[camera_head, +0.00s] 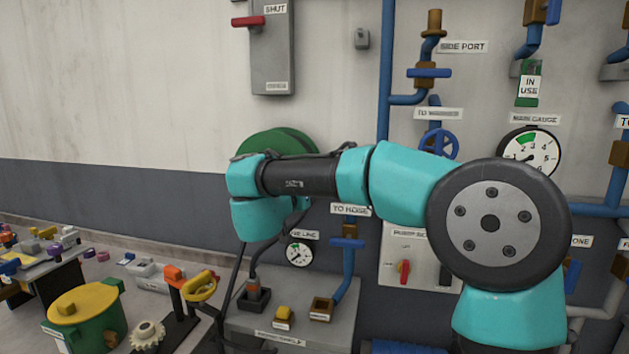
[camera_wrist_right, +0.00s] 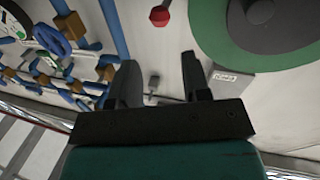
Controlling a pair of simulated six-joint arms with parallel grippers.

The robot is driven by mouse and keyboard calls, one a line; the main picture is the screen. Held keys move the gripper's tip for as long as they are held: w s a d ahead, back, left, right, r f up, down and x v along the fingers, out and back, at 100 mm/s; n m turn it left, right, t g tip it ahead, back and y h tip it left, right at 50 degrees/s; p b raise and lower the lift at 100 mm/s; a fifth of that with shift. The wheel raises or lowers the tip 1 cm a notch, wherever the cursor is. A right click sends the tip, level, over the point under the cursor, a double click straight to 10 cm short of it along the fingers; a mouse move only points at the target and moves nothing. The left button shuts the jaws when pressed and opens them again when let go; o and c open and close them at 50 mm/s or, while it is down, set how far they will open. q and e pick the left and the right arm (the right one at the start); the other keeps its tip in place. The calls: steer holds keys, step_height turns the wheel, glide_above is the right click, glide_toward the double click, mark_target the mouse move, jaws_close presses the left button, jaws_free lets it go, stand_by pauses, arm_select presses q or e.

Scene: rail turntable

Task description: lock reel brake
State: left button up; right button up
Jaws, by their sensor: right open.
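The green reel (camera_head: 272,143) is on the wall in the head view, largely hidden behind my right arm. In the right wrist view, the reel's green disc (camera_wrist_right: 215,32) and dark hub (camera_wrist_right: 268,22) fill the upper right. A red ball knob (camera_wrist_right: 160,17) on a short stem shows left of the disc; I cannot tell if it is the brake lever. My right gripper (camera_wrist_right: 159,62) is open, with nothing between its fingers. The knob appears above the gap between the fingertips, apart from them. In the head view the right gripper's fingers are hidden. My left gripper is in neither view.
A grey box with a red handle (camera_head: 248,21) hangs above the reel. Blue pipes (camera_head: 386,75), a blue valve wheel (camera_head: 439,143) and the main gauge (camera_head: 529,152) are to the right. A green drum (camera_head: 95,325) and small parts stand lower left. The upper left wall is bare.

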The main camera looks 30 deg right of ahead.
steer(key=v, duration=0.5)
steer(key=shift+s+a, duration=0.2)
steer(key=shift+a, duration=0.05)
